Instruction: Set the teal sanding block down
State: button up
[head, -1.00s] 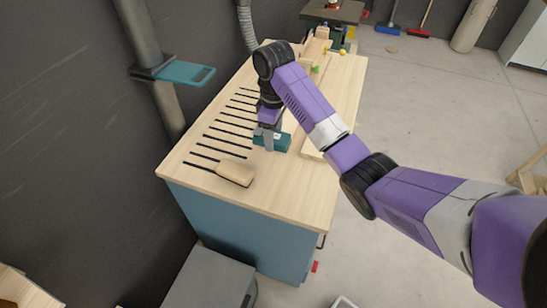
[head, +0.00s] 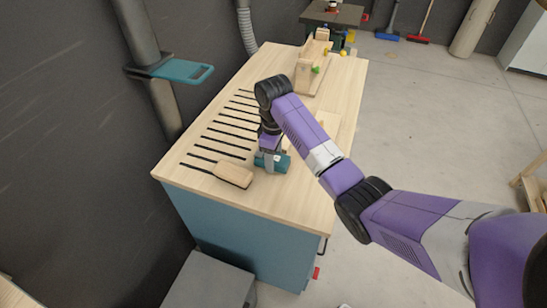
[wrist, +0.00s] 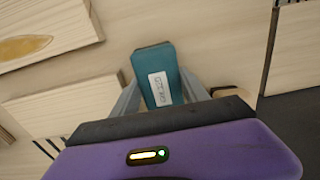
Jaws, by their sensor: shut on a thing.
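The teal sanding block (head: 282,163) is between the fingers of my gripper (head: 271,163), over the near part of the wooden workbench top (head: 285,200). In the wrist view the block (wrist: 157,62) shows a white label with dark print, and the grey fingers of my gripper (wrist: 160,95) close on its two sides. The block is low over the bench. I cannot tell whether its underside touches the wood.
A pale wooden block (head: 233,174) lies to the left of my gripper, by the row of dark slots (head: 225,135). A wooden fixture (head: 308,75) stands at the far end. A teal shelf (head: 182,70) is on the wall pipe. The bench's near corner is bare.

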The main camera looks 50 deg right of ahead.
jog(key=shift+f, duration=0.1)
jog(key=o, duration=1.3)
